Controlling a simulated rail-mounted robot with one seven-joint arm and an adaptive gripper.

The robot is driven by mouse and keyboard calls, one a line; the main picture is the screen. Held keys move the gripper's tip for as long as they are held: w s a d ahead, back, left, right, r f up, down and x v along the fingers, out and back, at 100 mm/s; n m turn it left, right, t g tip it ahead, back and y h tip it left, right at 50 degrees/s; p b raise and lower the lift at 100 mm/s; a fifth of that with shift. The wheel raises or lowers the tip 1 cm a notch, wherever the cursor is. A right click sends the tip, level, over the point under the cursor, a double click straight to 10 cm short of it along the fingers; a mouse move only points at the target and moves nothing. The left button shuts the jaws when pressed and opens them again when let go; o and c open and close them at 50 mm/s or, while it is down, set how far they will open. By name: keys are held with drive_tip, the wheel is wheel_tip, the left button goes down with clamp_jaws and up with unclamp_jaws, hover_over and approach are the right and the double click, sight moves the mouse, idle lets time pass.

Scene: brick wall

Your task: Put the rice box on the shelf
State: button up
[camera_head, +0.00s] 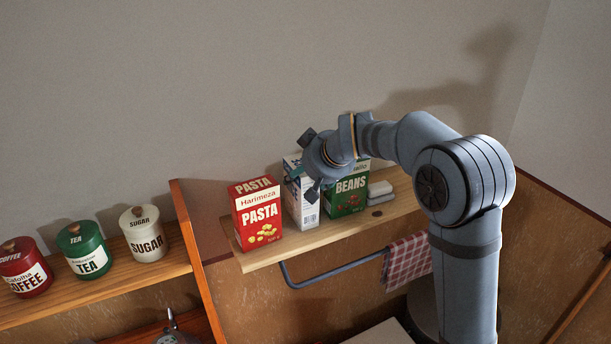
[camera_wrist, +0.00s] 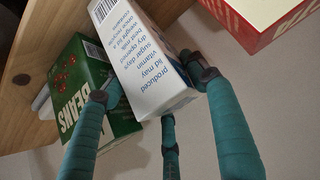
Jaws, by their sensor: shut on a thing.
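The rice box, a white carton with blue print, is between the pasta box and the beans box at the wooden shelf (camera_head: 385,216). Its lower part shows in the head view (camera_head: 305,212), and a text side shows in the wrist view (camera_wrist: 145,70); the product name is hidden. The carton looks upright, with its base at the shelf board; I cannot tell whether it rests there or hangs just above. My gripper (camera_head: 308,168) is at its upper part, its teal fingers around it in the wrist view (camera_wrist: 158,95), shut on it.
The red pasta box (camera_head: 257,215) stands close on the left, the green beans box (camera_head: 347,196) close on the right. A pale object (camera_head: 380,190) lies farther right. A checked towel (camera_head: 407,262) hangs below. Sugar (camera_head: 144,234), tea (camera_head: 83,250) and coffee (camera_head: 24,267) canisters stand left.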

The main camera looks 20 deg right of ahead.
drive_tip(key=o, duration=1.7)
drive_tip(key=shift+c, duration=0.2)
drive_tip(key=b+v, duration=0.2)
drive_tip(key=v, duration=0.9)
drive_tip(key=shift+r+b, duration=0.2)
drive_tip(key=shift+b, duration=0.1)
drive_tip(key=shift+o, duration=0.5)
drive_tip(key=shift+s+d+r, duration=0.1)
drive_tip(key=shift+s+r, duration=0.2)
drive_tip(key=shift+s, duration=0.1)
